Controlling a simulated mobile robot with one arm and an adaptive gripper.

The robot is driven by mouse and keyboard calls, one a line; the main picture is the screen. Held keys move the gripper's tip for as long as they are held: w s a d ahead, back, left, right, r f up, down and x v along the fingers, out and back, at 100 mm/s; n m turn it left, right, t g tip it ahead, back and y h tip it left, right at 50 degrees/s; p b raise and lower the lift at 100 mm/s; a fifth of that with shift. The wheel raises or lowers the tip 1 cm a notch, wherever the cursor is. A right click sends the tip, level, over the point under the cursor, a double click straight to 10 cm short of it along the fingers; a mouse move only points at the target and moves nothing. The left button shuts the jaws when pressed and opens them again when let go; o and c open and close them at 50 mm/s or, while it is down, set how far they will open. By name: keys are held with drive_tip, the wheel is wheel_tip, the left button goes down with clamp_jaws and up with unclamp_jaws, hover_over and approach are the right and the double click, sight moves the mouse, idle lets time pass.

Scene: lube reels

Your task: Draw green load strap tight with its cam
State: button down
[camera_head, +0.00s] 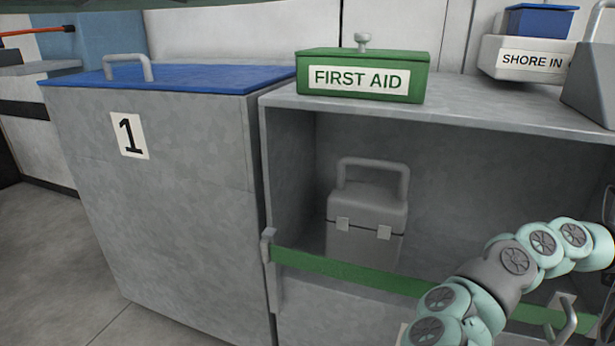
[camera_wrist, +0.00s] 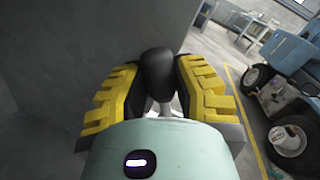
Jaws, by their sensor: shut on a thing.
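The green load strap (camera_head: 335,265) runs across the front of the open grey bay, from a bracket (camera_head: 268,245) on its left post toward the lower right. It passes behind my arm and shows again on the far side. A grey toolbox (camera_head: 367,220) stands upright in the bay behind the strap. In the wrist view my gripper (camera_wrist: 157,75) has its yellow-padded fingers around a black grip (camera_wrist: 158,66) on a pale metal stem, and is shut on it. I cannot tell from these views whether this grip is the cam's lever. My gripper is not clear in the head view.
A green first aid box (camera_head: 362,78) sits on the bay's top. A grey cabinet (camera_head: 180,200) marked 1 with a blue lid stands at left. A grey bent handle (camera_head: 566,318) shows at lower right. In the wrist view, a grey wall is close at left; open floor lies right.

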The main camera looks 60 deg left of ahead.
drive_tip(key=m+b, duration=0.1)
drive_tip(key=b, duration=0.1)
drive_tip(key=s+m+b, duration=0.1)
drive_tip(key=shift+d+m+h+b, duration=0.3)
drive_tip(key=shift+h+b, duration=0.1)
drive_tip(key=shift+s+d+r+m+b, duration=0.3)
drive_tip(key=shift+r+m+b, duration=0.15)
drive_tip(key=shift+m, duration=0.15)
drive_tip(key=c, duration=0.7)
unclamp_jaws()
drive_tip(key=shift+w, duration=0.1)
drive_tip(key=v, duration=1.2)
drive_tip(key=shift+a+f, duration=0.1)
drive_tip(key=shift+f, duration=0.15)
